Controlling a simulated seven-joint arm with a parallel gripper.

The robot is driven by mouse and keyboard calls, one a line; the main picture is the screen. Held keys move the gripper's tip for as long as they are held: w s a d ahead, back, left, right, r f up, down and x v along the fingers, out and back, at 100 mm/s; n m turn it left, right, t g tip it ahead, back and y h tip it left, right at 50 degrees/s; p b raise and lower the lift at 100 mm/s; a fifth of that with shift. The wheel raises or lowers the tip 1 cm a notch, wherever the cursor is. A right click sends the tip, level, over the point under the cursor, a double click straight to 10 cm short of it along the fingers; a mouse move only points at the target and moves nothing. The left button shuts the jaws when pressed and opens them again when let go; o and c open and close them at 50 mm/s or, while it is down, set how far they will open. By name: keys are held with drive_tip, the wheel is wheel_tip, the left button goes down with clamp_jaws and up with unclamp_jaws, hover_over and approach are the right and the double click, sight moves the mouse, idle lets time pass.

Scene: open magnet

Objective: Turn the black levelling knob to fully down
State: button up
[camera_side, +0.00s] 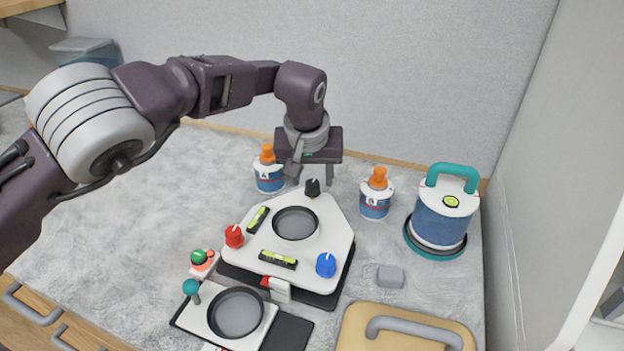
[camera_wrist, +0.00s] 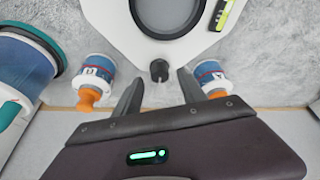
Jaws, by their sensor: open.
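The black levelling knob (camera_side: 312,187) stands at the far corner of a white three-cornered plate (camera_side: 330,250), which has a round dark recess. In the wrist view the black knob (camera_wrist: 159,70) lies ahead of the fingertips, in line with the gap between them. My gripper (camera_side: 308,183) is open and points down at the knob in the side view. In the wrist view its two fingers (camera_wrist: 159,80) are spread on either side, with nothing between them. I cannot tell whether a finger touches the knob.
A red knob (camera_side: 234,237), a blue knob (camera_side: 326,265) and two spirit levels are on the plate. Orange-capped bottles (camera_side: 268,172) (camera_side: 376,196) flank my gripper. A blue canister (camera_side: 441,218) stands right. A wooden lid (camera_side: 400,330) and a pan-like fixture (camera_side: 236,313) are in front.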

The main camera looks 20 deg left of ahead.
drive_tip(key=shift+x, duration=1.05)
clamp_jaws()
drive_tip(key=shift+a+m, duration=0.1)
drive_tip(key=shift+m, duration=0.2)
